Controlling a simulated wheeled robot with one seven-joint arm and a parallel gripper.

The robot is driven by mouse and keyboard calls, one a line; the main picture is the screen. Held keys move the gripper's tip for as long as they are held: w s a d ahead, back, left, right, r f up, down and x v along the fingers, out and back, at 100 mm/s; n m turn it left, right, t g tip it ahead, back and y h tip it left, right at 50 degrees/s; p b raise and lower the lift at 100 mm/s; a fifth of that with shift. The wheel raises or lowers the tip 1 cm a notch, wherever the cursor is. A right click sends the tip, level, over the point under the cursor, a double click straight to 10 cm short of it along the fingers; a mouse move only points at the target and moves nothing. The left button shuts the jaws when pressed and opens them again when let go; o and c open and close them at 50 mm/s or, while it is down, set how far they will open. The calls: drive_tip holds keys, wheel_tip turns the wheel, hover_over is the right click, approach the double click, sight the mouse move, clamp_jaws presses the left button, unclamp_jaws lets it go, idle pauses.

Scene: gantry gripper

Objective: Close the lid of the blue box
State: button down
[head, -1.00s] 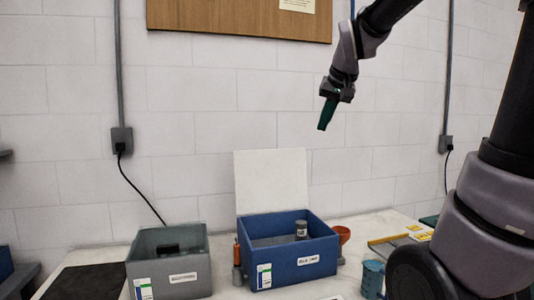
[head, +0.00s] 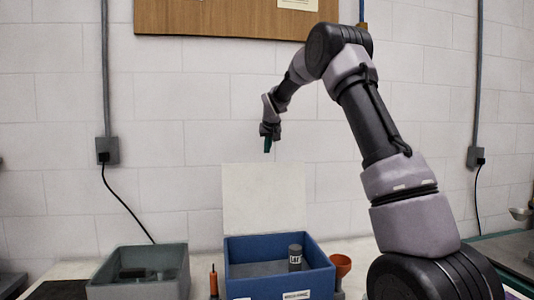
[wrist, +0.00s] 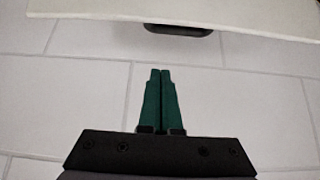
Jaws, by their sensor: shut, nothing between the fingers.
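The blue box (head: 280,269) stands on the bench with its top open. Its white lid (head: 263,198) stands upright at the back edge, against the wall side. A dark grey cylinder with a pale label (head: 295,257) is inside the box. My gripper (head: 267,146) is above the lid's top edge, pointing down, apart from it. In the wrist view my gripper (wrist: 161,72) has its green fingers together and empty. A pale panel, likely the lid (wrist: 240,12), crosses the top of the wrist view with a dark handle-like piece (wrist: 179,30) at its edge.
A grey open box (head: 140,276) with a dark item inside stands left of the blue box. An orange-handled tool (head: 213,281) and an orange funnel (head: 340,267) flank the blue box. A wooden board (head: 220,17) hangs on the wall above.

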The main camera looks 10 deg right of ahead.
drive_tip(key=x, duration=0.8)
drive_tip(key=shift+f, duration=0.15)
drive_tip(key=shift+s, duration=1.95)
drive_tip(key=shift+s, duration=0.1)
